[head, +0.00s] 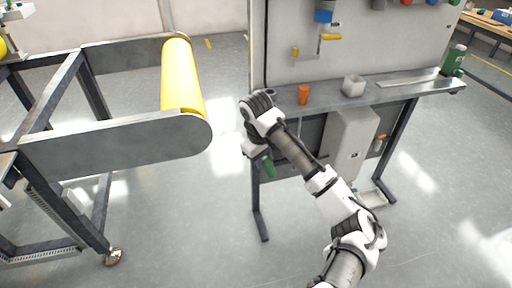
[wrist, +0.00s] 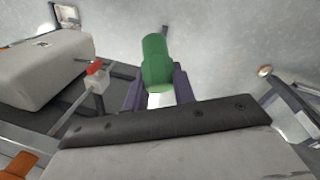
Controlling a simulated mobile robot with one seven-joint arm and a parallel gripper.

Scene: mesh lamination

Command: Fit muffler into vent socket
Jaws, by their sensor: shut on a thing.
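My gripper (wrist: 158,76) is shut on a green cylinder (wrist: 156,52), which appears to be the muffler. The dark fingers sit on both sides of its lower part, above a pale section. A small fitting with a red knob (wrist: 96,68) sits on a rod beside a grey box (wrist: 45,68) in the wrist view, left of the muffler. I cannot tell which part is the vent socket.
A blue unit (head: 324,12) hangs on the back panel. A conveyor with a yellow roller (head: 181,78) stands left. Floor between is clear.

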